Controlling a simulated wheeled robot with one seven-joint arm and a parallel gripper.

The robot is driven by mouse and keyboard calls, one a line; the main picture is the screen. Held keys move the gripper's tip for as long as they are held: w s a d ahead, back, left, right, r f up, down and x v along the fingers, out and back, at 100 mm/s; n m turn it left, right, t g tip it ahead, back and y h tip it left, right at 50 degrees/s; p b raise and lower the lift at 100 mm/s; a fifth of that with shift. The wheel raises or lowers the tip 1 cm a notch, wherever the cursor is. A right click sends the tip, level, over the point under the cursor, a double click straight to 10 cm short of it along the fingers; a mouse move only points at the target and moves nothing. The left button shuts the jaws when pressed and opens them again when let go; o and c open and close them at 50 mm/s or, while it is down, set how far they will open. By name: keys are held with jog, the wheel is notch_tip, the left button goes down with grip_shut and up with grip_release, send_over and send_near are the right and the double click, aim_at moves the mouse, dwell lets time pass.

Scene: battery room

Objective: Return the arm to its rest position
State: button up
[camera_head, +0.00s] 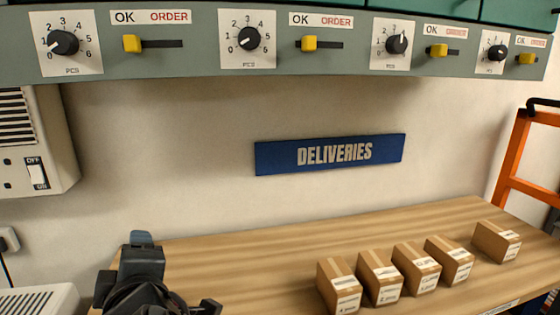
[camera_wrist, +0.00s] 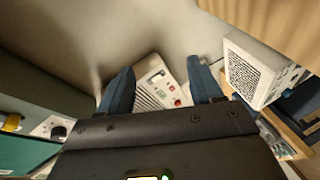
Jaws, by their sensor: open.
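My arm shows at the lower left of the head view, dark and partly cut off by the bottom edge, over the left end of the wooden table (camera_head: 230,262). The blue tip of my gripper (camera_head: 141,238) points away toward the wall. In the wrist view my gripper (camera_wrist: 160,66) has its two blue fingers spread apart with nothing between them. A white box with a red button (camera_wrist: 155,92) shows beyond the gap, away from the fingers.
Several cardboard boxes (camera_head: 338,287) stand on the table at the right. A blue DELIVERIES sign (camera_head: 330,154) hangs on the wall. A grey-green panel (camera_head: 190,62) with dials and yellow sliders runs above. A white switch box (camera_head: 40,150) is at left. An orange frame (camera_head: 515,150) stands at right.

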jog(key=s+d+f+m+t+h, duration=0.1)
jog(key=s+d+f+m, duration=0.5)
jog(key=s+d+f, duration=0.45)
jog(key=s+d+f+m+h, duration=0.1)
jog(key=s+d+f+m, duration=0.5)
jog(key=d, duration=0.7)
jog(key=s+d+r+m+h, duration=0.2)
jog(key=s+d+m+h, duration=0.1)
jog(key=s+d, duration=0.6)
jog(key=s+d+r+m+t+h, duration=0.1)
jog(key=s+d+r+m+h, duration=0.2)
jog(key=s+d, duration=0.7)
jog(key=shift+s+d+m, duration=0.25)
jog(key=shift+s+m, duration=0.75)
jog(key=shift+s, duration=0.25)
